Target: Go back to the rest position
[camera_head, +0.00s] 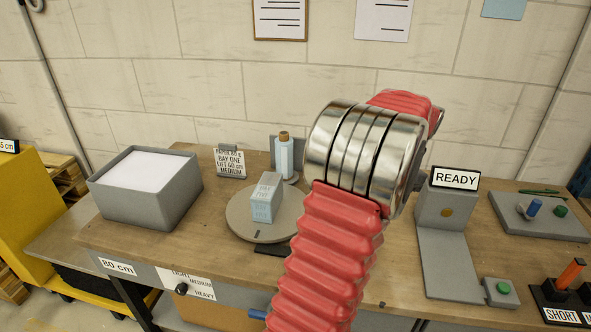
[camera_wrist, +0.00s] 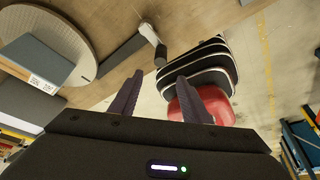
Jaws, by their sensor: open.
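My gripper (camera_wrist: 158,92) shows in the wrist view with its two dark fingers apart and nothing between them. In the head view my red arm and its metal joint fill the middle right, and the gripper itself is hidden. In the wrist view the gripper is near the wooden bench (camera_wrist: 112,22), with the bench's edge and the floor in view beyond the fingers. A round grey turntable (camera_wrist: 84,25) is left of the fingers, apart from them. On it stands a pale box, also in the head view (camera_head: 266,199).
A grey bin of white paper (camera_head: 142,172) stands on the bench's left. A bottle (camera_head: 284,157) and a printed card (camera_head: 230,162) stand behind the turntable (camera_head: 240,222). A grey stand with a READY sign (camera_head: 455,179), a green button (camera_head: 503,288) and a tool tray (camera_head: 550,226) are right.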

